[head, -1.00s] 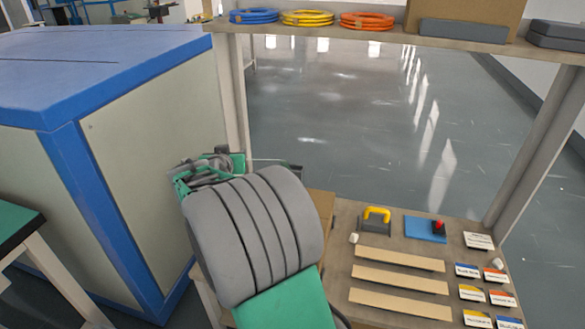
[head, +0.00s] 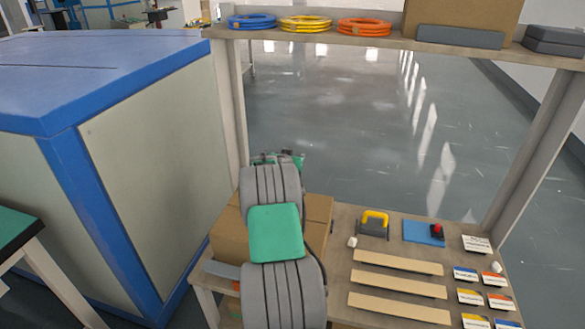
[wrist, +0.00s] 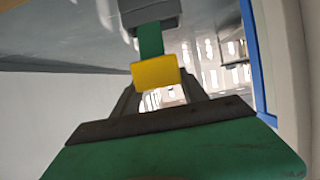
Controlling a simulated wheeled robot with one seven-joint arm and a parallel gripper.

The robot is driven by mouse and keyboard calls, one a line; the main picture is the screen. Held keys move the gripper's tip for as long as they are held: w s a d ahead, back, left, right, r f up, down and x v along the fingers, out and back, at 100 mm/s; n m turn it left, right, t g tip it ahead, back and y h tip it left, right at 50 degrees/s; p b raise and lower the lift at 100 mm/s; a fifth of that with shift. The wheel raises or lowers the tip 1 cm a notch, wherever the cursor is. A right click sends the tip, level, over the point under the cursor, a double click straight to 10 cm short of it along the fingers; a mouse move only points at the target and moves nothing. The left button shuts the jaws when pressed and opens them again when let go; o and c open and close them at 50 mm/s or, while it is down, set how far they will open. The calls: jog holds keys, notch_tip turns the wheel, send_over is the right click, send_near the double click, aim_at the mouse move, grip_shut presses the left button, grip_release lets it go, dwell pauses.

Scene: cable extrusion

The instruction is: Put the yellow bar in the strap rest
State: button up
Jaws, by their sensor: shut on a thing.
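The yellow bar (wrist: 155,74) shows as a short yellow block in the wrist view, held at the fingers of my gripper (wrist: 156,84). My gripper is shut on it. In the head view my arm covers most of the gripper and hides the bar; only a little green and grey shows past the arm's far end. I cannot tell for sure which thing is the strap rest. A dark grey holder (head: 371,232) with a yellow arched handle (head: 375,217) stands at the back of the bench, right of my arm.
A cardboard box (head: 318,213) stands beside my arm. An upper shelf (head: 400,42) carries cable coils. A large blue-edged cabinet (head: 160,190) is at left.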

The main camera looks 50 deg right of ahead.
jog(key=shift+w+d+f, duration=0.35)
jog(key=shift+f, duration=0.2)
jog(key=shift+w+d+f, duration=0.35)
jog(key=shift+f, duration=0.15)
jog(key=shift+w+d+f, duration=0.15)
jog(key=shift+f, duration=1.55)
jog(key=shift+f+b, duration=0.25)
jog(key=shift+b, duration=0.2)
jog(key=o, duration=1.4)
jog(key=shift+r, duration=0.1)
jog(key=shift+c, duration=0.2)
jog(key=shift+r, duration=0.1)
